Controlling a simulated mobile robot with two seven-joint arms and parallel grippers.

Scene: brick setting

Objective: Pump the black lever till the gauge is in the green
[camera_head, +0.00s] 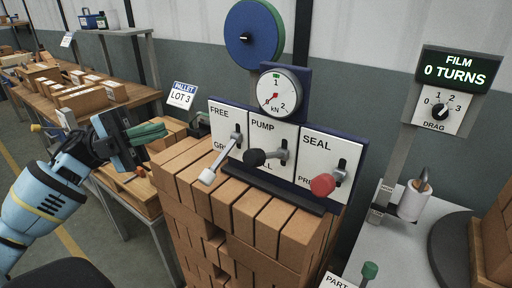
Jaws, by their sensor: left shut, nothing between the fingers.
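The black lever (257,157) sticks out from the PUMP panel (275,136), between a white lever (212,170) on the left panel and a red-knobbed lever (323,184) on the SEAL panel. The round gauge (287,88) stands above, marked 1, 2 and kN. Its green mark is near the top, and its red needle points down-left, away from the green. My left gripper (158,131) is shut and empty, left of the panels and apart from every lever. Its green fingers point right. My right gripper is not in view.
The panels stand on a stack of brown bricks (244,208). A blue and green reel (254,35) is above the gauge. A brick-laden wooden table (143,95) is behind left. A FILM sign (457,68) and DRAG dial (439,111) stand at right, above a grey table (386,258).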

